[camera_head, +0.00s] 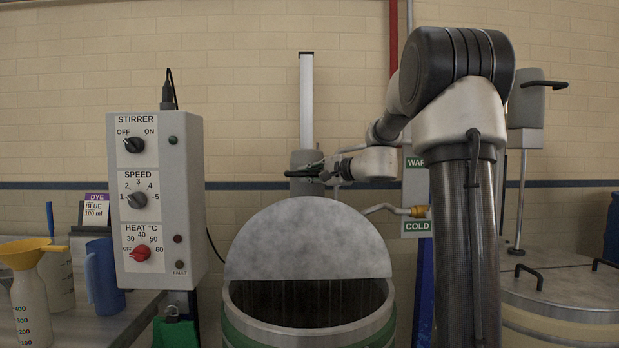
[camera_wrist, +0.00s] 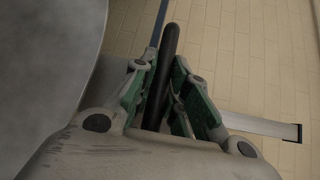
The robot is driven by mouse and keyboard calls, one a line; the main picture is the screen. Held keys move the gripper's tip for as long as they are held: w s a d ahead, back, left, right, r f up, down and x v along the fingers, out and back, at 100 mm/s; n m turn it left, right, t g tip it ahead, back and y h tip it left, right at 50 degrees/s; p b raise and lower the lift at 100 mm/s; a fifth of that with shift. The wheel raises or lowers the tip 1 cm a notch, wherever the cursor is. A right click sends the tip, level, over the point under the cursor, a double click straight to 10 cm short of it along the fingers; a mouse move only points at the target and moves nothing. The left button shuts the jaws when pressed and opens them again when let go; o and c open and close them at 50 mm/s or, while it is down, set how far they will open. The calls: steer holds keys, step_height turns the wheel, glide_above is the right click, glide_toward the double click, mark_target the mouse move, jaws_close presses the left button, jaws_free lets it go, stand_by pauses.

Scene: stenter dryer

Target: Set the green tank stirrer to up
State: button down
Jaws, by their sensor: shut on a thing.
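The green tank (camera_head: 233,335) stands at the bottom middle in the head view, with a green band and an open dark mouth. A grey half-round lid (camera_head: 308,240) stands up over its back part. Behind the lid is the grey stirrer head (camera_head: 302,160), below a tall pale column (camera_head: 306,100); the lid hides what is below it. My gripper (camera_head: 325,171) reaches in from the right at the stirrer head. In the wrist view its green-padded fingers (camera_wrist: 166,95) are shut around a black bar, the stirrer handle (camera_wrist: 170,42). The handle's far end sticks out past the fingers.
A control box (camera_head: 160,200) with three knobs stands left of the tank. A table at the left holds a yellow funnel (camera_head: 28,255) and a blue jug (camera_head: 103,278). A pipe (camera_head: 395,210) lies behind my arm. Another tank (camera_head: 560,285) with its own stirrer head (camera_head: 526,100) is at right.

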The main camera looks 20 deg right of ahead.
step_height(320, 180, up, 30)
steer(key=shift+r, duration=0.2)
steer(key=c, duration=1.4)
jaws_free()
steer(key=shift+s, duration=0.1)
steer(key=shift+f, duration=0.1)
steer(key=v, duration=1.1)
steer(key=shift+s+d, duration=0.15)
steer(key=shift+s, duration=0.25)
